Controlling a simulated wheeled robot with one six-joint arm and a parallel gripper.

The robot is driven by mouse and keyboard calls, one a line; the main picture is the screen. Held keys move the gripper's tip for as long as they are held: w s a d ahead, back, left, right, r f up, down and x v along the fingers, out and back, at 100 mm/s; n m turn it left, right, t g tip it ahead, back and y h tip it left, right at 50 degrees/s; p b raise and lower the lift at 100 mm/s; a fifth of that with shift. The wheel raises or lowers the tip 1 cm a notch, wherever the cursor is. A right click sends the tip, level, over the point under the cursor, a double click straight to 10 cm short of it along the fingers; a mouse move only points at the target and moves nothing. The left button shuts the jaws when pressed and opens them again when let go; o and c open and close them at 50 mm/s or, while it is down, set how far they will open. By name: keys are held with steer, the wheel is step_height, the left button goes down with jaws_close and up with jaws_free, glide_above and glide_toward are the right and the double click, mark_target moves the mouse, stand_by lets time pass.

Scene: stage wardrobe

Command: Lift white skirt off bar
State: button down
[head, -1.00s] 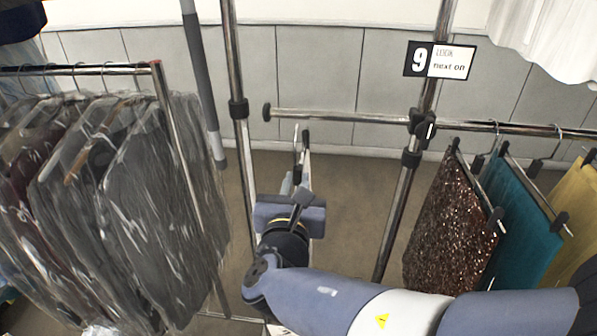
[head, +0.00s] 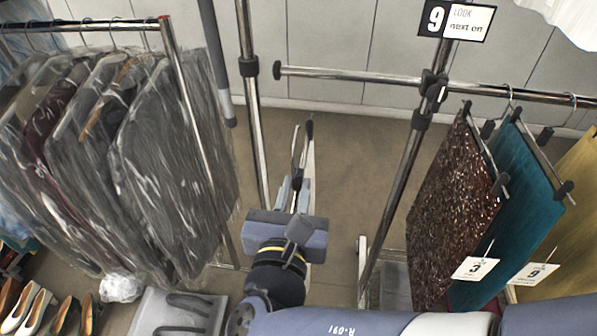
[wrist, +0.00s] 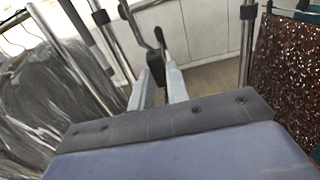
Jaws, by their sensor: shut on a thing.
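My gripper (head: 296,192) is in the middle of the head view, in the gap between two chrome uprights. It is shut on a dark clip hanger (head: 301,143), seen nearly end-on. In the wrist view, the hanger (wrist: 156,66) stands between the two grey fingers (wrist: 157,88). A thin white strip (head: 310,158) beside the hanger looks like the white skirt seen edge-on; my gripper and wrist hide most of what hangs below. The chrome bar (head: 350,77) runs behind and above. The hanger appears apart from it.
A sequinned skirt (head: 450,215), a teal skirt (head: 525,210) and a yellow one (head: 580,190) hang at right. White ruffled fabric (head: 570,18) hangs at top right. Bagged garments (head: 165,150) fill the left rack. Shoes (head: 30,308) and a grey mat (head: 175,312) lie at lower left.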

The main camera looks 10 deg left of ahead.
steer(key=shift+s+d+p, duration=0.15)
steer(key=shift+s+p, duration=0.25)
steer(key=shift+s, duration=2.4)
steer(key=shift+s+d+p, duration=0.15)
steer(key=shift+s+p, duration=0.2)
steer(key=shift+s, duration=2.45)
